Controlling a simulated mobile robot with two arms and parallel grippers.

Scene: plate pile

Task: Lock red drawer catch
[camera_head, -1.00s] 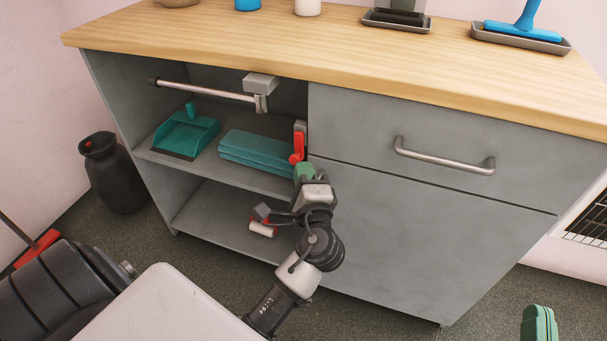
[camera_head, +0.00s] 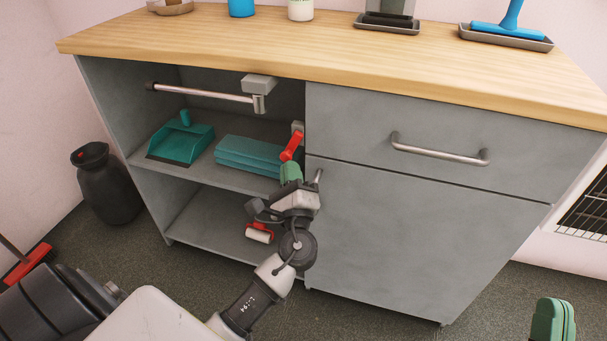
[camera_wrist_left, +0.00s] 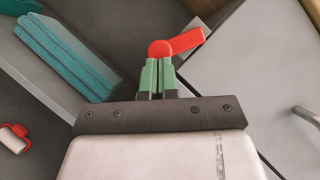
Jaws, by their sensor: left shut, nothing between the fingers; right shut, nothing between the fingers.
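The red catch (camera_head: 291,147) sits at the front edge of the open shelf side, beside the left end of the grey drawer (camera_head: 355,120). Its lever is tilted, upper end leaning right. The left wrist view shows the red catch (camera_wrist_left: 180,44) with a round end and an arm reaching right. My left gripper (camera_head: 290,173) is shut and empty, its green fingertips just below the catch. In the left wrist view, the fingertips (camera_wrist_left: 159,64) are at or very near its round end; contact is unclear. My right gripper (camera_head: 553,318) is shut at the bottom right, far from the catch.
The drawer has a metal bar handle (camera_head: 440,150). Folded teal cloths (camera_head: 245,155) and a teal dustpan (camera_head: 182,140) lie on the upper shelf. A red-and-white roller (camera_head: 259,233) lies below. A black bin (camera_head: 106,185) stands left of the cabinet.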

